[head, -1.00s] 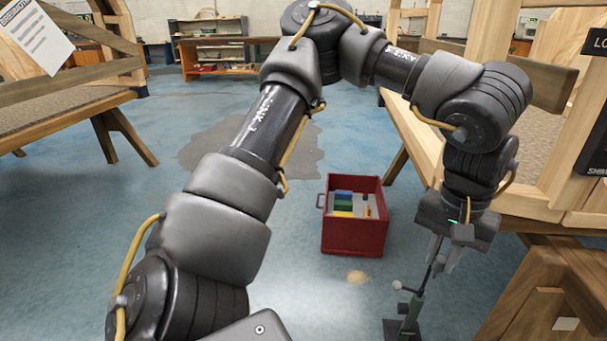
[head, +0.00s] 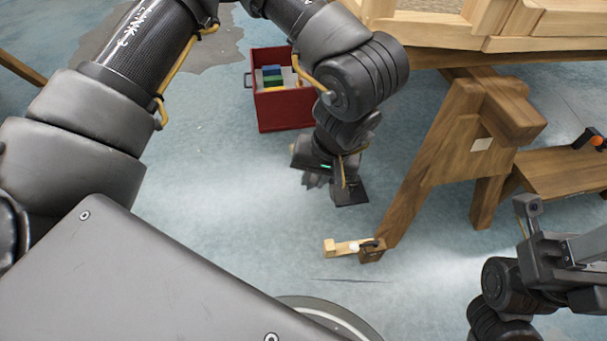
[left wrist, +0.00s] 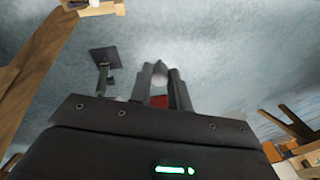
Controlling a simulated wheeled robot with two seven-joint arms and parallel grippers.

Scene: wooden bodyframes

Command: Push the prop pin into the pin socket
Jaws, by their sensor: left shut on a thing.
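My left gripper (head: 322,180) hangs over the floor, left of the trestle leg. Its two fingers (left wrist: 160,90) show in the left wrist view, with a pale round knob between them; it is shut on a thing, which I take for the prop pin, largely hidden. A light wooden piece with a white spot (head: 342,247) lies by a small dark block (head: 372,251) at the leg's foot; I cannot tell if this is the pin socket. My right gripper (head: 560,245) is at the right edge, its jaws unclear.
A red crate (head: 285,112) with coloured blocks stands on the floor behind my left gripper. The wooden trestle (head: 450,150) and the frame above it bound the right side. An orange-tipped tool (head: 592,139) lies on a low wooden board. The floor left of the gripper is clear.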

